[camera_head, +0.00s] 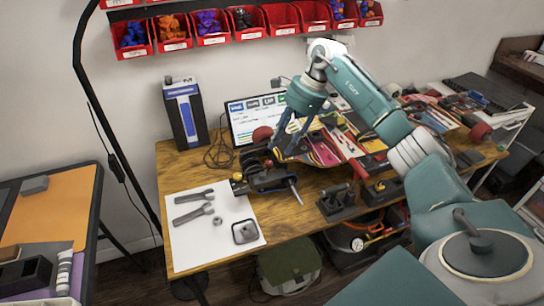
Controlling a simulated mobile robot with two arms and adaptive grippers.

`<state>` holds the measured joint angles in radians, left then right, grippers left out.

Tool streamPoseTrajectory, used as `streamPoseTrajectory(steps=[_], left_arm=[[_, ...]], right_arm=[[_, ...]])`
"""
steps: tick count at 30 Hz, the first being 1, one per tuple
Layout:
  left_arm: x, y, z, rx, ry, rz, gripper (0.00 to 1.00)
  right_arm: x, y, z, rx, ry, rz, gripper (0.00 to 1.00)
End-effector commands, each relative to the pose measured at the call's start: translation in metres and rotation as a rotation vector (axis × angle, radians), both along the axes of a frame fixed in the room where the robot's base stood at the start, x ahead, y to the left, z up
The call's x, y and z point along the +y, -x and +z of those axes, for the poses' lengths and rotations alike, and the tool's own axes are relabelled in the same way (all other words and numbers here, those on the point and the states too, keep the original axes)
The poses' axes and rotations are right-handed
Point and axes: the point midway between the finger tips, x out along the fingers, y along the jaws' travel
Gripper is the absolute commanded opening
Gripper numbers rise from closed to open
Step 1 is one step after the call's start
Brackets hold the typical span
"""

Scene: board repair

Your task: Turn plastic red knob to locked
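A dark red round part (262,134), perhaps the plastic red knob or a wheel, sits beside a dark clamp-like device (268,178) on the wooden workbench. I cannot tell for sure which part is the knob, nor its locked or unlocked position. My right gripper (287,152) reaches down from the teal arm, just right of the red part and above the device. Its fingers look spread, with nothing clearly between them. Whether they touch anything is too small to tell. My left gripper is not in view.
A white sheet (190,246) with wrenches lies at the bench's front left. A monitor (247,112) and a tall box (185,115) stand behind. A black tool (338,200) sits at the front edge. Red bins (214,30) hang above. Colourful items crowd the right side.

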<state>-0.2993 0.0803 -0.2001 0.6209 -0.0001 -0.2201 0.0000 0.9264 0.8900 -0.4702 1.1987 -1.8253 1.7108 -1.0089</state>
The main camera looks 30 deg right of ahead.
Motion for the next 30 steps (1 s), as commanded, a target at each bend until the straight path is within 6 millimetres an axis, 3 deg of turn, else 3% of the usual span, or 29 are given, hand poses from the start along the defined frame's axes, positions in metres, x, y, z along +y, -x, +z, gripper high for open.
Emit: streamPoseTrajectory(steps=[6, 12, 23, 24, 29, 30], left_arm=[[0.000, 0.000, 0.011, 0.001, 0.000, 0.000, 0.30], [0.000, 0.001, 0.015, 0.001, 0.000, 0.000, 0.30], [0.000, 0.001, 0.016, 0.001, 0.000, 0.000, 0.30], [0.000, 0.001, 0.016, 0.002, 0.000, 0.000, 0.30], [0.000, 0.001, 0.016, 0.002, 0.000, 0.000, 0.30], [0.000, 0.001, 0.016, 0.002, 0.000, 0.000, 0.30]], right_arm=[[0.016, -0.007, -0.038, 0.003, -0.005, 0.001, 0.35], [0.024, -0.012, -0.061, -0.001, -0.003, 0.000, 0.35], [0.026, -0.014, -0.069, -0.001, -0.003, 0.000, 0.35], [0.026, -0.014, -0.069, -0.001, -0.003, 0.000, 0.33], [0.026, -0.014, -0.068, -0.001, -0.003, 0.000, 0.01], [0.026, -0.014, -0.068, -0.001, -0.003, 0.000, 0.00]])
